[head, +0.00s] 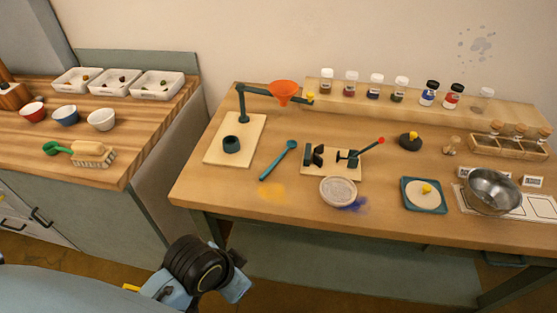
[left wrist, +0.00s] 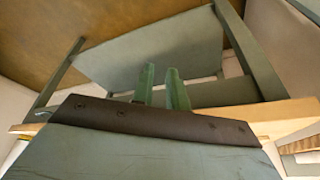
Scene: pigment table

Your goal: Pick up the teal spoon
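The teal spoon (head: 277,162) lies flat on the wooden table in the head view. Its bowl points to the back right and its handle to the front left. It lies between the funnel stand's board and the small board with black blocks. My left gripper's two green fingers (left wrist: 162,88) show in the left wrist view, a little apart with nothing between them. My left arm is low in front of the table in the head view, well short of the spoon, and its fingers cannot be made out there. The spoon is not in the left wrist view. My right gripper is in neither view.
The funnel stand (head: 241,105) rises behind and left of the spoon. A board with black blocks (head: 350,173) and a round dish (head: 338,191) stand to its right. The table's front edge (head: 300,222) lies between my arm and the spoon.

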